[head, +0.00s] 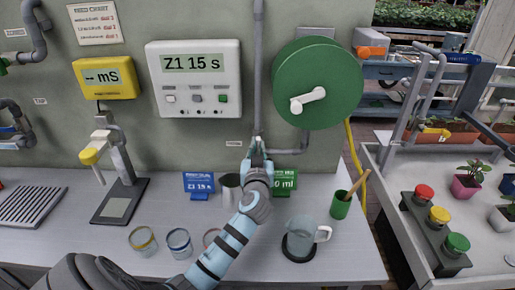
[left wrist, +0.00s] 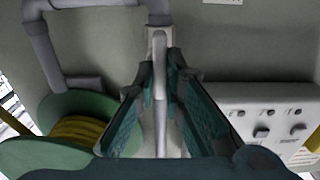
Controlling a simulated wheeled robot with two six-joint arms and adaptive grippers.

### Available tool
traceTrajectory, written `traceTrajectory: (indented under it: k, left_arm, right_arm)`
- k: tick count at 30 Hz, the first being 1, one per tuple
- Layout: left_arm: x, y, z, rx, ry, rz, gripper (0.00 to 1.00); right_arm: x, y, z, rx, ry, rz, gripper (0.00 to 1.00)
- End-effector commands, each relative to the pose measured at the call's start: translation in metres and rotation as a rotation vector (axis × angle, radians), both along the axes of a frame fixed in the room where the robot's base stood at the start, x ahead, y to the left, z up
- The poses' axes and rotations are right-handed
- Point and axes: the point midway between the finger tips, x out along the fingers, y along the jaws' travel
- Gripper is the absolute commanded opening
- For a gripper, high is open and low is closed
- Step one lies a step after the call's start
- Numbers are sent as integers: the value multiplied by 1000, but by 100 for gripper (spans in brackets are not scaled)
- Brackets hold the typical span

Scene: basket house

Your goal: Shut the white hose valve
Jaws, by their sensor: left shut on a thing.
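My left gripper (head: 257,150) is up at the grey pipe (head: 258,70) on the wall, between the control box and the green hose reel. In the left wrist view its two teal fingers (left wrist: 160,75) are closed on the narrow handle of the white hose valve (left wrist: 159,48). The handle runs lengthwise between the fingers, and its lower part is partly hidden by them. In the head view the gripper covers most of the valve. My right gripper is not in view.
The green hose reel (head: 318,84) is close on the right and the control box (head: 195,79) on the left. Below stand a blue card (head: 198,183), a green card (head: 285,181), a glass mug (head: 301,240) and a green cup (head: 340,206).

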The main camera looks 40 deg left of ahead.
Motion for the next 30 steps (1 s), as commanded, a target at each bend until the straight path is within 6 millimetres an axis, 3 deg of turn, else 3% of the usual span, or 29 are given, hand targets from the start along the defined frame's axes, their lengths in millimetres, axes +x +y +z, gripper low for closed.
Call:
traceTrajectory:
  k: [14, 30]
  left_arm:
    - [1, -1, 1, 87, 64, 0, 0]
    - [2, -2, 1, 460, 348, 2, 0]
  right_arm:
    - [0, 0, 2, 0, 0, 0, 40]
    - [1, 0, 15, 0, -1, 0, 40]
